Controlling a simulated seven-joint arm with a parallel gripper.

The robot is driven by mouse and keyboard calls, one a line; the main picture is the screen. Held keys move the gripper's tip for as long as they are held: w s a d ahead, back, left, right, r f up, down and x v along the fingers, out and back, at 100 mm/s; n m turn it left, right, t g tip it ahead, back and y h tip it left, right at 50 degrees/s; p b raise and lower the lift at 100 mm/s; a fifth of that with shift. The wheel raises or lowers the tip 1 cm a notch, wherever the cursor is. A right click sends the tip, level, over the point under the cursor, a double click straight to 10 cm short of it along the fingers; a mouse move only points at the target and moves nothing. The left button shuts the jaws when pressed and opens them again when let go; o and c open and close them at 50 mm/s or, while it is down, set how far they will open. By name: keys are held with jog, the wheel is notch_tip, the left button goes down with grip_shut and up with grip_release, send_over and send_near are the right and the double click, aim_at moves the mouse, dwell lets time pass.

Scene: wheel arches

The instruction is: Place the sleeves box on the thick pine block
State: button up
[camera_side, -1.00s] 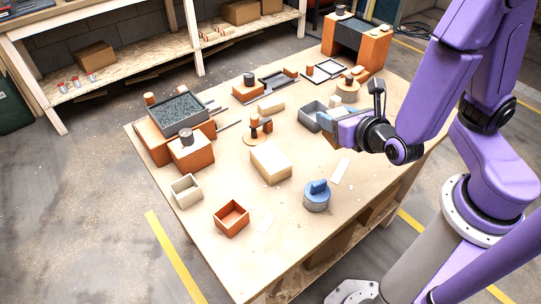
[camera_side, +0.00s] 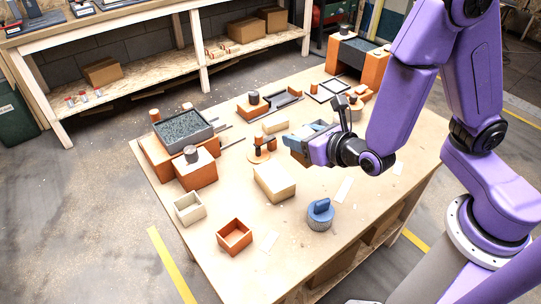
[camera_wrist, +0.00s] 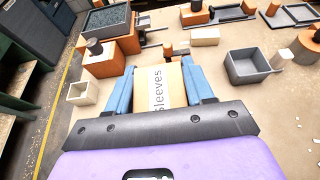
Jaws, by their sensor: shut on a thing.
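My gripper (camera_side: 300,146) is shut on the sleeves box (camera_wrist: 158,88), a tan box with "sleeves" printed on its pale label. The box sits between the blue fingers in the wrist view, and part of it shows below them in the side view (camera_side: 301,159). I hold it above the table. The thick pine block (camera_side: 274,183), a pale cream block, lies on the table to the lower left of my gripper in the side view. Its top looks bare. I cannot make it out in the wrist view, where the held box and gripper block the area.
A grey bin (camera_wrist: 252,66) stands to the right in the wrist view. A cream open box (camera_side: 189,208), an orange open box (camera_side: 234,236) and a blue-topped round container (camera_side: 320,216) stand nearer the front.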

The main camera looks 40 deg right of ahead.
jog(key=w+a+f, duration=0.1)
jog(key=w+f, duration=0.1)
jog(key=w+a+f, duration=0.1)
jog(key=w+f, duration=0.4)
jog(key=shift+w+a+f, duration=0.15)
jog(key=shift+w+a, duration=0.2)
jog(key=shift+a, duration=0.05)
jog(key=shift+w+f, duration=0.1)
jog(key=shift+f, duration=1.55)
jog(key=shift+f, duration=0.1)
jog(key=o, duration=1)
jog(key=shift+o, duration=0.2)
jog(key=v, duration=1.2)
jog(key=shift+r, duration=0.2)
